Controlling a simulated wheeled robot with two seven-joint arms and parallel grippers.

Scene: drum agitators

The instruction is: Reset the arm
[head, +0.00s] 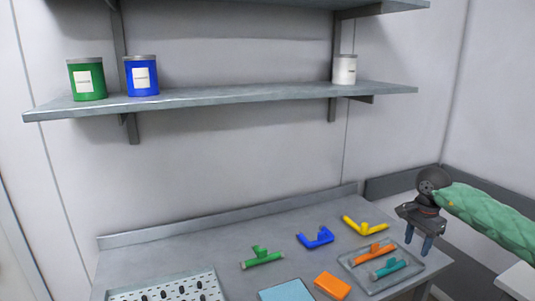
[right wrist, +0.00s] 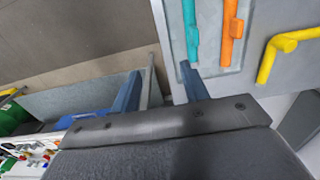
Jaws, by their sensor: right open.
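My right gripper (head: 417,244) hangs over the right end of the grey table (head: 215,252), fingers pointing down, beside the tray. Its two blue fingers are apart with nothing between them, as the right wrist view (right wrist: 160,80) also shows. A shallow grey tray (head: 419,262) holds an orange T-shaped piece (head: 372,253) and a teal one (head: 388,269). A yellow piece (head: 365,227), a blue piece (head: 316,239) and a green piece (head: 263,259) lie on the table. My left gripper is out of view.
A wall shelf (head: 220,97) holds a green can (head: 87,80), a blue can (head: 141,77) and a white can (head: 344,70). A pegged board (head: 168,290), a light-blue pad (head: 286,291) and an orange block (head: 332,286) lie at the table's front. The air above the table is clear.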

